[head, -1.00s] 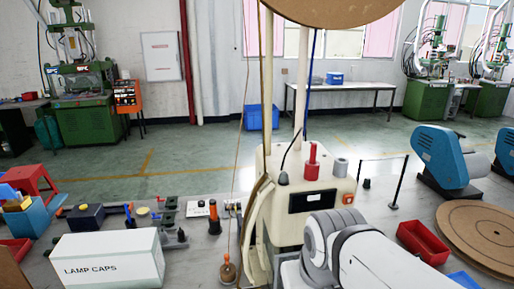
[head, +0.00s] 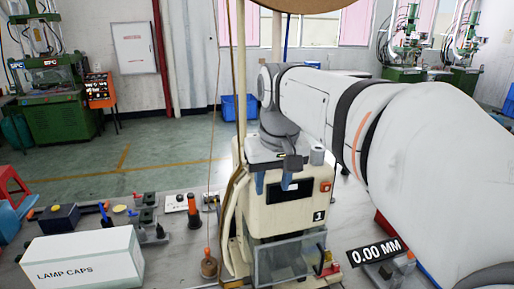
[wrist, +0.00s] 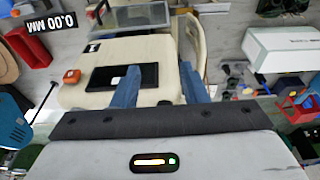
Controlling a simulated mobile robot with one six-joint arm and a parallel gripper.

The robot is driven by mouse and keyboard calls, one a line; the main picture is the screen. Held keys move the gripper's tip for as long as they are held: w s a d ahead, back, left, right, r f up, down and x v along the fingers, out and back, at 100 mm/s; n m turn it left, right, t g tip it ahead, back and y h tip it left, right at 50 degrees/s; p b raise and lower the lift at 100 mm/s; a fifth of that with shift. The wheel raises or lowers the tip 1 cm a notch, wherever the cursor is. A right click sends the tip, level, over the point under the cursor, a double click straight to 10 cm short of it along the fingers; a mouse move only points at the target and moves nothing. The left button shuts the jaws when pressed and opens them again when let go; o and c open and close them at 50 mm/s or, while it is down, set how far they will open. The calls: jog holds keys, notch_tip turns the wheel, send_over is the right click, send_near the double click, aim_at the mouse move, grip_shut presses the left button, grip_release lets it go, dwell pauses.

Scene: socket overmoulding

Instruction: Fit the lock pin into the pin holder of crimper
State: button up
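The cream crimper (head: 252,215), marked 1, stands at the centre of the head view with a dark display and an orange button; it also fills the middle of the wrist view (wrist: 85,95). My gripper (head: 273,186) points down in front of its upper face. In the wrist view, the two blue fingers of my gripper (wrist: 159,68) are spread apart, with only the crimper's display and casing seen between them. I cannot pick out the lock pin or the pin holder with certainty. My gripper and wrist cover part of the crimper's top.
A clear box (head: 290,260) sits at the crimper's front. A 0.00 MM readout (head: 375,252) stands to its right. A white LAMP CAPS box (head: 82,262), an orange-and-black tool (head: 193,208) and a cord-hung wooden weight (head: 209,266) are on the left. My arm hides much of the right side.

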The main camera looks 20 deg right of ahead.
jog(key=shift+g, duration=0.6)
jog(key=w+d+r, duration=0.2)
jog(key=w+r, duration=0.1)
jog(key=r, duration=0.1)
jog(key=w+d+r, duration=0.2)
jog(key=w+r, duration=0.2)
jog(key=w+d+r, duration=0.2)
jog(key=w+r, duration=0.1)
jog(key=r, duration=0.1)
jog(key=shift+w+d, duration=0.2)
jog(key=shift+d, duration=0.2)
jog(key=shift+w+d+r+b, duration=0.3)
jog(key=shift+d, duration=0.05)
notch_tip(320, 180, down, 2)
jog(key=shift+f, duration=0.1)
jog(key=f, duration=0.4)
jog(key=shift+s+f+b, duration=0.3)
jog(key=shift+f+b, duration=0.05)
jog(key=shift+w+f, duration=0.15)
jog(key=shift+f, duration=0.2)
grip_shut()
